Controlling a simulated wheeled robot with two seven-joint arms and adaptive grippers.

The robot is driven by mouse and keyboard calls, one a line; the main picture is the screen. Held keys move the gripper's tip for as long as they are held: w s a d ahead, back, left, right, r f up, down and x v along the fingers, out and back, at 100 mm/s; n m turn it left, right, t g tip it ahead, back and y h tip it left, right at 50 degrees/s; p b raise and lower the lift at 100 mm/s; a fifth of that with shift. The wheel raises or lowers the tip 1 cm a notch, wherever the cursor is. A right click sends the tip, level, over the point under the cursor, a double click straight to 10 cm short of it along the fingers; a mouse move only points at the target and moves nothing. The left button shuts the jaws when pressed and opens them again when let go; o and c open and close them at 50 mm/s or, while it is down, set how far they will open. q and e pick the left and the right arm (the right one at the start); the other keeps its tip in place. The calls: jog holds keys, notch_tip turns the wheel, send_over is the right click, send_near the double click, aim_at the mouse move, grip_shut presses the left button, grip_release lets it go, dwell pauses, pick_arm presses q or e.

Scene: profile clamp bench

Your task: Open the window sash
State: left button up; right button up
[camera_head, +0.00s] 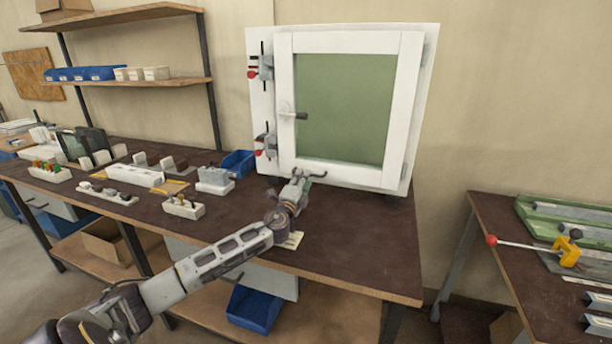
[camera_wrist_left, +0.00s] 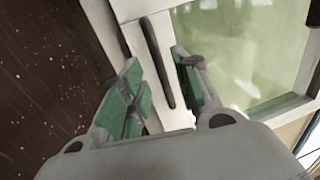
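The white window sash (camera_head: 343,165) with a green pane (camera_head: 345,105) stands shut in its frame on the bench. A lever handle (camera_head: 301,116) with a dark grip is on its left stile, pointing right. Two toggle clamps, upper (camera_head: 265,67) and lower (camera_head: 267,145), both with red tips, sit on the frame's left side. My left gripper (camera_head: 306,176) is low in front of the sash, below the lever. In the left wrist view its green-padded fingers (camera_wrist_left: 158,85) are apart, with a dark bar (camera_wrist_left: 157,62) showing between them; I cannot tell whether they touch it. My right gripper is out of view.
The dark bench top (camera_head: 340,232) is clear to the right of my left arm. A blue bin (camera_head: 238,163) and white holders (camera_head: 184,207) with small parts stand left of the window. A second bench at right carries a yellow clamp (camera_head: 567,250) and green rails.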

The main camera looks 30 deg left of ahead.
pick_arm(q)
jog(key=shift+x, duration=1.75)
grip_shut()
